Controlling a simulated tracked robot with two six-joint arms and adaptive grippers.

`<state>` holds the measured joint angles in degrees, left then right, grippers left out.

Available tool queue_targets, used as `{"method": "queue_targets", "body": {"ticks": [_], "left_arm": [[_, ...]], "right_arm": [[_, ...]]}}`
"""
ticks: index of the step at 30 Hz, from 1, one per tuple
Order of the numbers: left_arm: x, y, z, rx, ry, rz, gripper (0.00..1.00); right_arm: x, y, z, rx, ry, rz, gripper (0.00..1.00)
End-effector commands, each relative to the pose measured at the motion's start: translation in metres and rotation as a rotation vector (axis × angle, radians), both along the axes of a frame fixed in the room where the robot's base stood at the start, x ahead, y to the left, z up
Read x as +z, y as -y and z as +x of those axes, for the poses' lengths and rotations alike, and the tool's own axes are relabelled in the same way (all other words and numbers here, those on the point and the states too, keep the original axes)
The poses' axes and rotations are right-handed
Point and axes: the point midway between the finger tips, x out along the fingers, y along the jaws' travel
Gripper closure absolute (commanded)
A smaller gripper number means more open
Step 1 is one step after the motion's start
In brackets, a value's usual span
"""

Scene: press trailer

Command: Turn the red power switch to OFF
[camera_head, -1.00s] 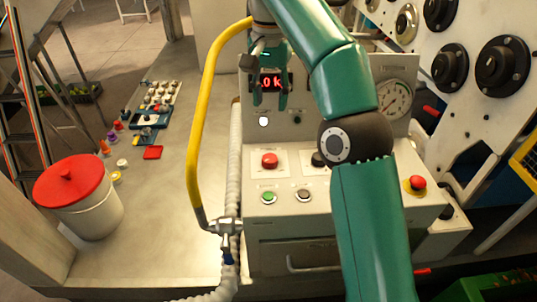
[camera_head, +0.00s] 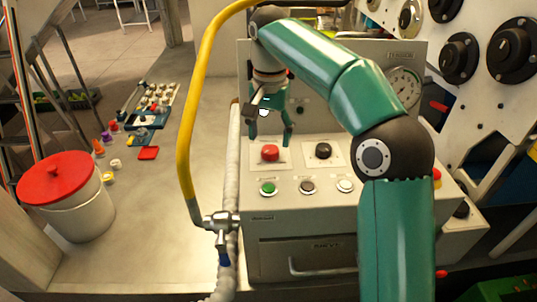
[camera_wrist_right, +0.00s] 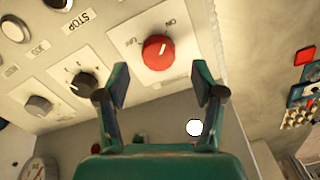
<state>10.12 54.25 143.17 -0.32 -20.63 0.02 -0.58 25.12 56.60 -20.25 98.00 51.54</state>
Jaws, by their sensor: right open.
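The red power switch (camera_head: 269,153) is a round red knob on a pale square plate, on the sloped face of the control panel (camera_head: 300,218). It also shows in the right wrist view (camera_wrist_right: 158,52), with a light pointer mark and lettering around it, of which ON is readable. My right gripper (camera_head: 270,137) is open and empty, with its fingers pointing down just above and behind the red switch. In the right wrist view its two fingertips (camera_wrist_right: 162,78) are spread to either side, apart from the knob. My left gripper is out of view.
A black knob (camera_head: 323,151) sits right of the red switch. A row of buttons, including a green one (camera_head: 268,188), lies below. A yellow hose (camera_head: 187,120) arches at the left. A gauge (camera_head: 404,87) is at the right.

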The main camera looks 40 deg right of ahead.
Motion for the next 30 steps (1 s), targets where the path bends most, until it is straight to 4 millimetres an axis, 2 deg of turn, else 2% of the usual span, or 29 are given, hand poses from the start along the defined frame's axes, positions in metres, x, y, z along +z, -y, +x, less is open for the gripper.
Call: {"method": "queue_targets", "body": {"ticks": [1, 7, 18, 20, 27, 29, 30], "left_arm": [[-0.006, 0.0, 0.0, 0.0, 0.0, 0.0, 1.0], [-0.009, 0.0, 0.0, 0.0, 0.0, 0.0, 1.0], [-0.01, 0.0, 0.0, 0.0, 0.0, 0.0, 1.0], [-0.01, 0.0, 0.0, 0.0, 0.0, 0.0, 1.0], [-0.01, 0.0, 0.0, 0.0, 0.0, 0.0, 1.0], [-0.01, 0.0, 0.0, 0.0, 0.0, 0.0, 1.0], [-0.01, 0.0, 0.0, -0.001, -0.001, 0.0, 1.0]], "right_arm": [[-0.011, 0.0, -0.001, 0.0, -0.001, 0.0, 0.32], [-0.03, 0.0, 0.0, -0.002, 0.0, 0.0, 0.32], [-0.035, 0.0, 0.0, -0.002, 0.001, 0.001, 0.32], [-0.035, 0.0, 0.0, -0.002, 0.001, 0.001, 0.4], [-0.035, 0.0, 0.0, -0.002, 0.002, 0.001, 0.8], [-0.035, 0.0, 0.0, -0.001, 0.002, 0.001, 0.9], [-0.035, -0.006, -0.001, 0.001, 0.002, 0.001, 0.92]]}}
